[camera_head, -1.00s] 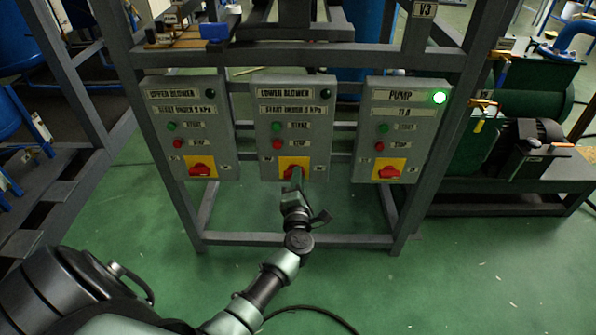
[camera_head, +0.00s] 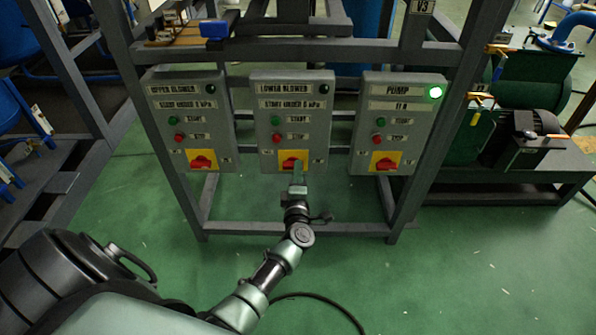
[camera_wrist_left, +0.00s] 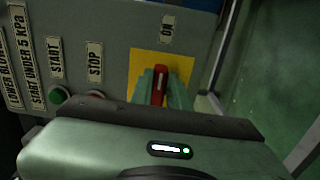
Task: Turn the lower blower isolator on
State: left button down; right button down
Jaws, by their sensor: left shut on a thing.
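The lower blower box (camera_head: 293,100) is the middle of three grey control boxes. Its red isolator handle (camera_head: 289,163) sits on a yellow plate near the box's bottom, between two small labels. My left gripper (camera_head: 298,172) reaches up to this handle from below. In the left wrist view the red handle (camera_wrist_left: 160,86) stands between the green fingers of my left gripper (camera_wrist_left: 163,92), which is shut on it. The handle points toward the "ON" label (camera_wrist_left: 167,29) there. The box's indicator lamp (camera_head: 325,89) is dark. My right gripper is out of view.
The upper blower box (camera_head: 187,105) stands to the left and the pump box (camera_head: 400,105) to the right, with its lamp lit. Grey frame posts flank the boxes. A green machine (camera_head: 520,95) stands at the right. The green floor in front is mostly clear.

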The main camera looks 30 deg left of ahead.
pick_arm(q)
jog(key=shift+f, duration=0.1)
jog(key=c, duration=1.4)
grip_release()
jog(key=shift+o, duration=0.2)
jog(key=shift+s, duration=0.1)
